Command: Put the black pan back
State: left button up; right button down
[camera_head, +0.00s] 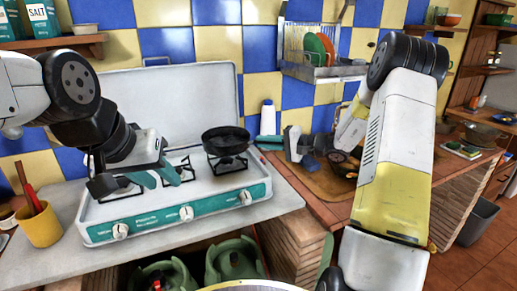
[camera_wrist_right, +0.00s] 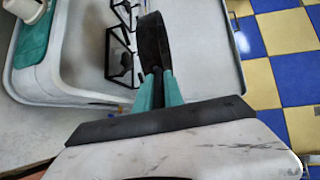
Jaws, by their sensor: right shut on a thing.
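The black pan (camera_head: 226,139) is at the right burner of the white stove (camera_head: 190,208). I cannot tell whether it touches the burner grate. My right gripper (camera_head: 268,142) comes from the right, with its teal fingers beside the pan. In the right wrist view the fingers (camera_wrist_right: 158,88) are shut on the near part of the dark pan (camera_wrist_right: 153,40), which shows almost edge-on. The exact grip point is hard to see. My left gripper (camera_head: 158,176) is over the stove's left burner, its teal fingers apart and empty.
A yellow cup with utensils (camera_head: 41,225) stands left of the stove. A white bottle (camera_head: 268,117) is behind and right of it. A dish rack (camera_head: 320,70) with plates hangs on the wall. A wooden board (camera_head: 325,182) with dark cookware lies right. Green gas bottles (camera_head: 233,262) are below.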

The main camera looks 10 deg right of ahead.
jog(key=shift+w+a, duration=0.3)
jog(key=shift+w, duration=0.2)
jog(key=shift+f, duration=1.7)
jog(key=shift+d+f, duration=0.1)
jog(key=shift+f, duration=0.25)
jog(key=c, duration=1.5)
grip_release()
jog(key=shift+s, duration=0.1)
jog(key=shift+o, duration=0.2)
